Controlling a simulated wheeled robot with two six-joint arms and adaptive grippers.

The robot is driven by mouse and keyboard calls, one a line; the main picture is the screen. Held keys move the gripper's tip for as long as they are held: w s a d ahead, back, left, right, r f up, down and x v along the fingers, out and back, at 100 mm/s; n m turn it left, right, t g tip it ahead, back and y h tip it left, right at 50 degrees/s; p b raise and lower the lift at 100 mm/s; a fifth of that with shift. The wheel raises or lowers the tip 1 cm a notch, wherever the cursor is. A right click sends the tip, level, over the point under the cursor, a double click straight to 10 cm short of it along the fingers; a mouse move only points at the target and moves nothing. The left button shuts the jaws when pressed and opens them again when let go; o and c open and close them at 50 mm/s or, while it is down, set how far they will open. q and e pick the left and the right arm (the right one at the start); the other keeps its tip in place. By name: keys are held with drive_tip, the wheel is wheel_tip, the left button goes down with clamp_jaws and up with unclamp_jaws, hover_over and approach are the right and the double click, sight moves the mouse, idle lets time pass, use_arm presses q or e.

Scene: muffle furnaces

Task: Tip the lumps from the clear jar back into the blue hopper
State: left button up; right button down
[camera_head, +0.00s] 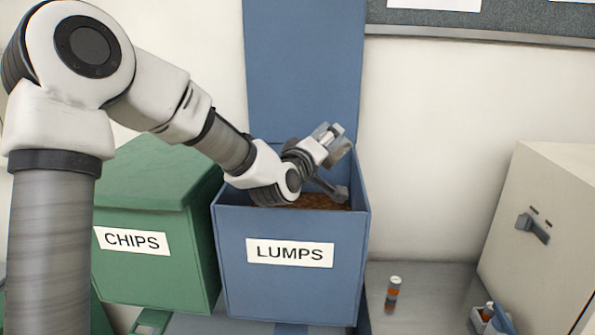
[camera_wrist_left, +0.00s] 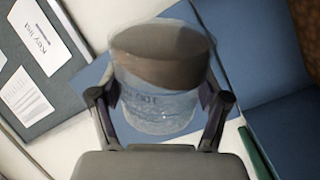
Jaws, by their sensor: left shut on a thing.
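The blue hopper (camera_head: 290,288), labelled LUMPS, stands in the middle of the head view with its lid (camera_head: 304,70) raised behind it. Brown lumps (camera_head: 318,202) lie inside it. My left gripper (camera_head: 336,168) is over the hopper's opening, turned on its side. In the left wrist view it is shut on the clear jar (camera_wrist_left: 160,112), a finger on each side. Brown-grey contents (camera_wrist_left: 160,54) fill the jar's end away from the palm; the rest looks clear. The jar is hard to make out in the head view. My right gripper is not in view.
A green bin (camera_head: 160,275) labelled CHIPS, lid closed, stands left of the hopper. On the bench (camera_head: 420,310) to the right are a small orange vial (camera_head: 394,288) and a small rack (camera_head: 490,318). A beige cabinet (camera_head: 545,215) stands at the far right.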

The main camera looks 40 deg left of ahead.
use_arm(q)
drive_tip(key=shift+a+f+n+b, duration=0.1)
drive_tip(key=shift+f+n+b, duration=0.05)
drive_tip(key=shift+n+b, duration=0.25)
drive_tip(key=shift+a+n, duration=0.1)
drive_tip(key=shift+n, duration=0.2)
drive_tip(key=shift+s+f+n+b, duration=0.1)
drive_tip(key=shift+f+n+b, duration=0.05)
drive_tip(key=shift+n+b, duration=0.35)
drive_tip(key=shift+a, duration=0.2)
drive_tip(key=shift+a+f+n+b, duration=0.1)
drive_tip(key=shift+n+b, duration=0.3)
drive_tip(key=shift+n, duration=0.3)
drive_tip(key=shift+a, duration=0.15)
